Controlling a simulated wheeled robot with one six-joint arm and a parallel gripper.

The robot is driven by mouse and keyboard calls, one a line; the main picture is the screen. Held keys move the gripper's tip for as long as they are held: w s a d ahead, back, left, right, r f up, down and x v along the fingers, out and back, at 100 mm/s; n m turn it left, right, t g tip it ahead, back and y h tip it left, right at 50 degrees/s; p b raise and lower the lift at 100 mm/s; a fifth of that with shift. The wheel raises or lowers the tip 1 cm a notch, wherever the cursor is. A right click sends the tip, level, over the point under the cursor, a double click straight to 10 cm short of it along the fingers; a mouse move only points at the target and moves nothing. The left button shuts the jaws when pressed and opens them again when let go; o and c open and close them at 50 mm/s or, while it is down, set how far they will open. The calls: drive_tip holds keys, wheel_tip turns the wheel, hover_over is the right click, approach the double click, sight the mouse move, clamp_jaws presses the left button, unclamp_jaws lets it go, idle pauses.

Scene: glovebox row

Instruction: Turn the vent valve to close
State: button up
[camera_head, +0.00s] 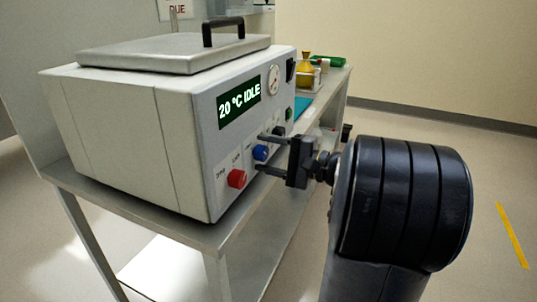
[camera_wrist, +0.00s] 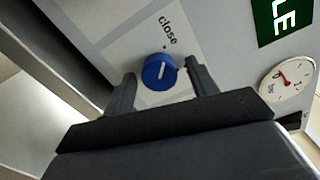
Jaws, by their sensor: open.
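A round blue knob (camera_head: 261,152) is on the front panel of the pale benchtop device (camera_head: 120,130). In the wrist view the blue knob (camera_wrist: 159,71) has a short white line on its face and the printed word "close" just above it. I take it for the vent valve; its name is not readable. My gripper (camera_head: 261,153) is open, with one finger on each side of the knob.
A red knob (camera_head: 236,178) and a black knob (camera_head: 278,130) flank the blue one. A round gauge (camera_head: 273,80) and a display (camera_head: 239,101) reading "20 °C IDLE" are above. A yellow vessel (camera_head: 306,73) stands farther along the bench. The floor at right is clear.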

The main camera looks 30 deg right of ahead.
drive_tip(key=p+v, duration=0.2)
drive_tip(key=v, duration=0.9)
drive_tip(key=shift+w, duration=0.1)
drive_tip(key=b+x, duration=0.2)
drive_tip(key=x, duration=0.8)
drive_tip(key=shift+w+a, duration=0.35)
